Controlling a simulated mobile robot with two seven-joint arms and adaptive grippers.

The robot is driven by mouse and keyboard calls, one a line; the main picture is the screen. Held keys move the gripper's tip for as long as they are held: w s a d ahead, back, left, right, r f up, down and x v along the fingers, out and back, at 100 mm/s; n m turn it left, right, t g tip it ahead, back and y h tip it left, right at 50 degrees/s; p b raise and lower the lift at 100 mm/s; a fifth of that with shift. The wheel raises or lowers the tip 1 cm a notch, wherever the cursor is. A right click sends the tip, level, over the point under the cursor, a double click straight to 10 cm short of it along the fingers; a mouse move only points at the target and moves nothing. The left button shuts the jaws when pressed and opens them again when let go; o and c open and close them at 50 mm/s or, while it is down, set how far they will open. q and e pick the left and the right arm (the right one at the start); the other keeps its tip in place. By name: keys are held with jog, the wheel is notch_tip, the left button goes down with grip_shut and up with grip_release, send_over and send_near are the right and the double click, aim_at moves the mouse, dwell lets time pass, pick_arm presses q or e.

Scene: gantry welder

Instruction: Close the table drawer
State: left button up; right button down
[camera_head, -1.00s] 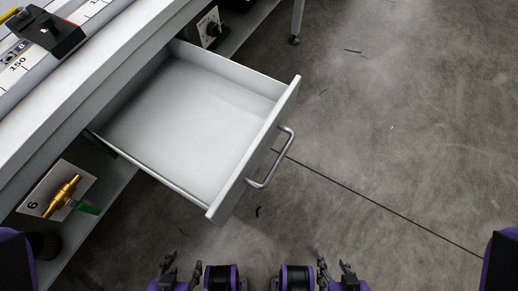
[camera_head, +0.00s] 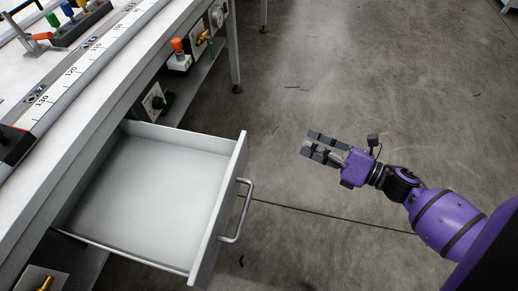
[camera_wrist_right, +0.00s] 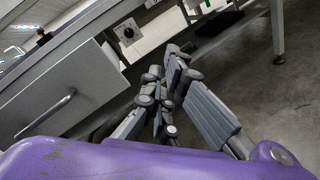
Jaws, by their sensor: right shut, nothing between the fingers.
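The table drawer (camera_head: 150,195) is pulled well out of the grey-white table (camera_head: 85,110) and looks empty inside. Its front panel faces right and carries a bar handle (camera_head: 240,212). My right gripper (camera_head: 311,145) is shut and empty, held to the right of the drawer front, apart from it and from the handle. In the right wrist view the gripper fingers (camera_wrist_right: 170,110) are in front, with the drawer front (camera_wrist_right: 72,90) and its handle (camera_wrist_right: 45,113) to the left. My left gripper is not in view.
Control knobs (camera_head: 154,100) and an orange-topped button box (camera_head: 179,56) sit under the table edge beyond the drawer. A table leg (camera_head: 235,50) stands farther back. The concrete floor (camera_head: 330,85) right of the drawer is clear.

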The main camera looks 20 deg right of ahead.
jog(key=s+a+n+g+y, duration=0.25)
jog(key=s+n+g, duration=0.2)
jog(key=n, duration=0.55)
jog(key=n+y+p, duration=0.2)
send_near(247, 150)
jog(key=shift+t+h, duration=0.25)
jog(key=x, duration=0.5)
jog(key=shift+w+a, duration=0.1)
jog(key=shift+a, duration=0.25)
jog(key=shift+w+a, duration=0.15)
jog(key=shift+a, duration=0.15)
jog(key=shift+w+a+p, duration=0.1)
jog(key=shift+a+p, duration=0.1)
jog(key=shift+p, duration=0.1)
